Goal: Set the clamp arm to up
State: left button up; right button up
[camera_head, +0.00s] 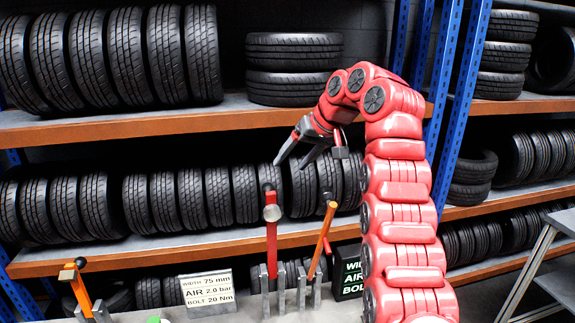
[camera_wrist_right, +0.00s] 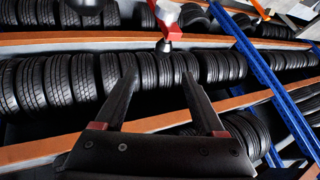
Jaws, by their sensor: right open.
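A red upright lever (camera_head: 271,245), which looks like the clamp arm, stands at the bench's middle between grey brackets, with a black tip and a pale round part below the tip. It also shows at the top of the right wrist view (camera_wrist_right: 167,28), its black tip pointing down in the picture. My right gripper (camera_head: 292,163) is open and empty, above and slightly right of the lever's tip in the head view, apart from it. In the right wrist view the two open fingers (camera_wrist_right: 158,78) have nothing between them. My left gripper is out of view.
A tilted orange lever (camera_head: 320,242) stands right of the red one, and another orange lever (camera_head: 80,288) stands at the far left. A white sign (camera_head: 207,288) and a dark sign (camera_head: 347,272) stand on the bench. Tyre racks with blue posts (camera_head: 445,100) fill the background.

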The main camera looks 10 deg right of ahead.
aim_at(271, 235)
jog(key=k+l, duration=0.75)
jog(key=l, duration=0.2)
